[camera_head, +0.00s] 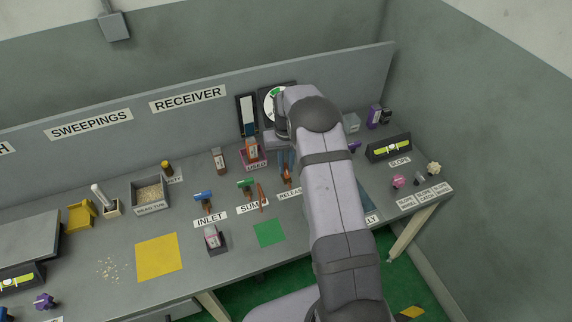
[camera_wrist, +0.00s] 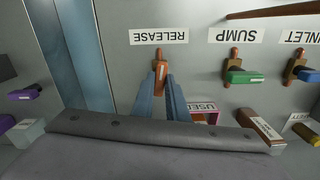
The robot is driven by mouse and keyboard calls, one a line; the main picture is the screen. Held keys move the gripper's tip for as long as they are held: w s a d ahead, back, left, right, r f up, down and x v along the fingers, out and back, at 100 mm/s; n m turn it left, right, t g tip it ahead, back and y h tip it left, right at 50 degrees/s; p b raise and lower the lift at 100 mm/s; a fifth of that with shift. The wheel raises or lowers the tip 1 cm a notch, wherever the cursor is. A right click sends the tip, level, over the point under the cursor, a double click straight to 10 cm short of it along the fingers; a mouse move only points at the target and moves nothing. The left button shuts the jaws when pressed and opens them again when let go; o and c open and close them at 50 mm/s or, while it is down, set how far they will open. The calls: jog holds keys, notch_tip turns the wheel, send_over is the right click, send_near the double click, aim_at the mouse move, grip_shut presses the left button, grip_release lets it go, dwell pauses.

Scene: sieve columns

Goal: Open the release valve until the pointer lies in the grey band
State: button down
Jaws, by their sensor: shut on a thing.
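My gripper (camera_wrist: 161,84) is shut on this handle, one blue-grey finger on each side. The handle points lengthwise, unlike the crosswise green sump and blue inlet handles. A round gauge (camera_head: 268,107) with a white face and a green patch stands at the back panel. My arm covers much of its right side. I cannot make out its pointer or a grey band.
The green sump valve (camera_wrist: 244,76) and blue inlet valve (camera_wrist: 306,75) stand beside the release valve. A brown rod (camera_head: 261,197) lies near the sump label. A pink USED box (camera_head: 262,157) is behind. A green mat (camera_head: 269,233) lies bare in front.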

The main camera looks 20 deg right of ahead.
aim_at(286, 168)
jog(key=shift+n, duration=0.6)
jog(key=c, duration=1.7)
grip_release()
jog(key=shift+c, duration=0.2)
jog(key=shift+r, duration=0.1)
notch_tip(286, 168, up, 6)
jog(key=shift+r+b, duration=0.25)
jog(key=shift+b, duration=0.2)
jog(key=shift+r, duration=0.4)
